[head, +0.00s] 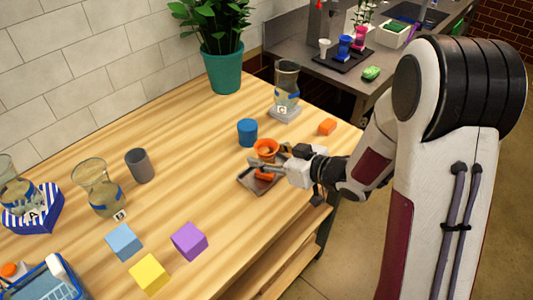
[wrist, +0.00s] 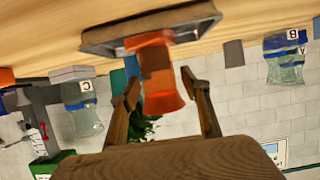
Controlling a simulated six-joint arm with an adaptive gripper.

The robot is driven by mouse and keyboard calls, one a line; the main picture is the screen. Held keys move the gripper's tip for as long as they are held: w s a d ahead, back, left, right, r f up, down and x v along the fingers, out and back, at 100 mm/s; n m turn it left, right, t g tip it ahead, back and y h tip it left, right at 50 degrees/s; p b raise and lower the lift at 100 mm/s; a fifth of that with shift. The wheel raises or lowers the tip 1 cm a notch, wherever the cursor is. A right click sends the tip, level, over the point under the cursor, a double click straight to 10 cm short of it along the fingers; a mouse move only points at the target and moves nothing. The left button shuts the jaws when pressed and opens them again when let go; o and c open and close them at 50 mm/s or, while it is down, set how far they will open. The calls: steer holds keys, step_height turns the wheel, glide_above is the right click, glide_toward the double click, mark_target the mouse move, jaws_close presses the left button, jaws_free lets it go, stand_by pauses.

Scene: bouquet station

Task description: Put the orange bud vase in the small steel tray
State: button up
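The orange bud vase (head: 266,146) appears to stand upright in the small steel tray (head: 244,182), near the table's right edge. In the wrist view, which is upside down, the vase (wrist: 162,92) has its base at the tray (wrist: 97,40). My gripper (head: 254,165) is beside the vase in the head view and hides its middle. In the wrist view my gripper's fingers (wrist: 162,86) are spread on either side of the vase, with a visible gap at each side. The contact of base and tray floor is partly hidden.
A blue cup (head: 247,132) stands just behind the tray. A grey cup (head: 139,165), a glass vase (head: 97,188) and purple cube (head: 189,241) are left. Table between is clear.

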steer(key=shift+r, duration=0.1)
stand_by(0.3)
steer(key=shift+d+r, duration=0.1)
steer(key=shift+v, duration=0.75)
steer(key=v, duration=1)
steer(key=shift+s+r, duration=0.1)
steer(key=shift+s, duration=0.05)
steer(key=shift+d, duration=0.1)
